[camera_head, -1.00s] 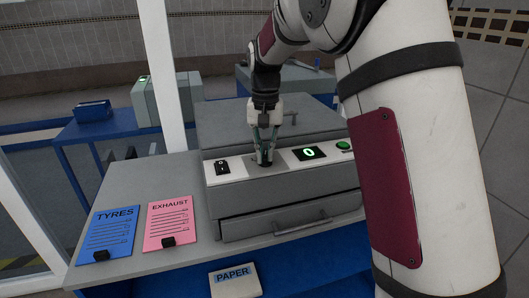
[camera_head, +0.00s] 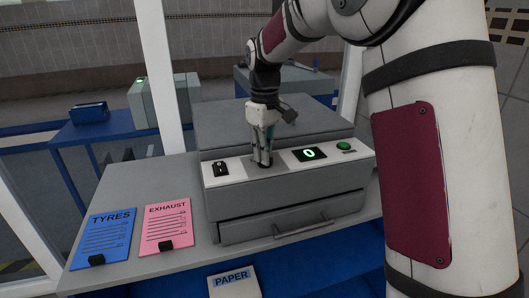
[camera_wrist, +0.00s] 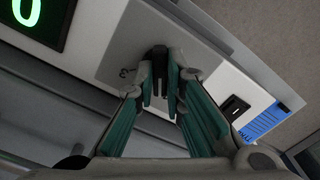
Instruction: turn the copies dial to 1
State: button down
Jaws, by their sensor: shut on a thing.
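The copier (camera_head: 285,205) stands on the counter, with a white control strip along its top front edge. My gripper (camera_head: 263,163) points down at the grey dial plate and is shut on the dark copies dial, which is mostly hidden by the fingers. In the wrist view the fingers (camera_wrist: 162,92) close around the dark dial knob (camera_wrist: 158,58), and a "3" mark shows on the plate beside it. The display (camera_head: 309,154) right of the dial reads a green 0; it also shows in the wrist view (camera_wrist: 36,16).
A black switch (camera_head: 221,169) is left of the dial and a green button (camera_head: 344,146) is right of the display. Blue TYRES (camera_head: 104,235) and pink EXHAUST (camera_head: 167,226) sheets lie on the counter (camera_head: 140,185). A PAPER pack (camera_head: 233,283) is below the front.

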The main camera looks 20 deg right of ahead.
jog(key=shift+r+n, duration=0.1)
jog(key=shift+n, duration=1.1)
jog(key=c, duration=1.7)
grip_release()
jog(key=shift+o, duration=0.2)
notch_tip(320, 180, up, 12)
